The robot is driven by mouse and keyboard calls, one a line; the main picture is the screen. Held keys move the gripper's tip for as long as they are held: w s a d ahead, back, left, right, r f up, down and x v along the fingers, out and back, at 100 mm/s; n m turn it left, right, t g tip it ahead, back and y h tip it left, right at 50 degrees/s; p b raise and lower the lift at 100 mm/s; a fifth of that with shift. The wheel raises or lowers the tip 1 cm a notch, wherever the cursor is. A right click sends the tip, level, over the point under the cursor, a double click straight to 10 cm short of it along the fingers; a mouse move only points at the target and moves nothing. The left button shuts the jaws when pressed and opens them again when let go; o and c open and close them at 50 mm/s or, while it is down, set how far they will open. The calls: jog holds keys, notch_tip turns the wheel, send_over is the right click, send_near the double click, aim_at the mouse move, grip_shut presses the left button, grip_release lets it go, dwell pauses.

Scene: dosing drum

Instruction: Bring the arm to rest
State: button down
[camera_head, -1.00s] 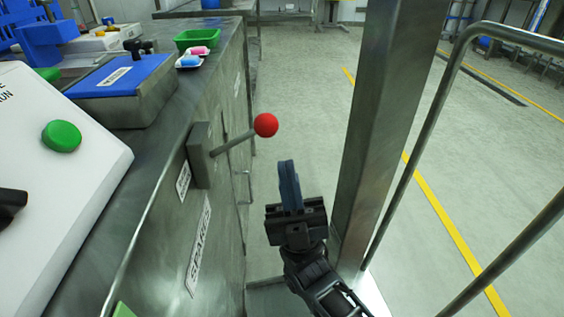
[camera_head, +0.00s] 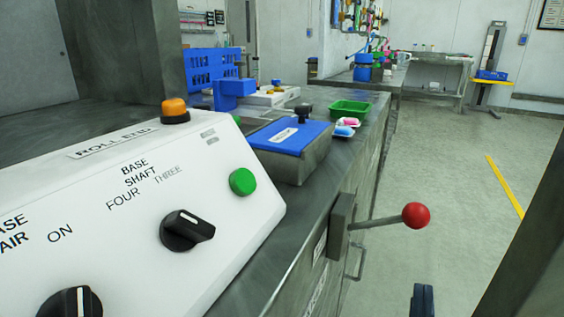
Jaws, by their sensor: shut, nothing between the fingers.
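My gripper (camera_head: 422,300) shows only as its dark fingertips at the bottom edge of the head view, right of centre. The fingers are together with nothing between them. The rest of my gripper and my arm are below the picture. The fingertips are below the red ball-ended lever (camera_head: 415,215) in the picture and apart from it. The lever sticks out to the right from the steel cabinet's side.
A white control panel (camera_head: 140,235) with black knobs, a green button (camera_head: 242,181) and an orange button (camera_head: 175,110) stands at left. A blue-lidded box (camera_head: 288,136) and green tray (camera_head: 350,108) sit behind it. A dark steel post (camera_head: 530,250) is at right. Open floor lies beyond.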

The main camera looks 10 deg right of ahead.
jog(key=s+f+m+g+h, duration=0.1)
jog(key=s+f+m+g, duration=0.15)
jog(key=s+g, duration=0.5)
jog(key=s+f+m+g+h, duration=0.2)
jog(key=s+m+g, duration=0.2)
jog(key=s, duration=0.7)
jog(key=s+f+m+g+h, duration=0.1)
jog(key=s+f+m+g, duration=0.15)
jog(key=s+g, duration=0.5)
notch_tip(320, 180, up, 24)
jog(key=s+t+p, duration=0.1)
jog(key=p, duration=2.2)
jog(key=shift+s+a+m+p, duration=0.25)
jog(key=shift+a+m+p, duration=0.05)
jog(key=shift+a+p, duration=0.1)
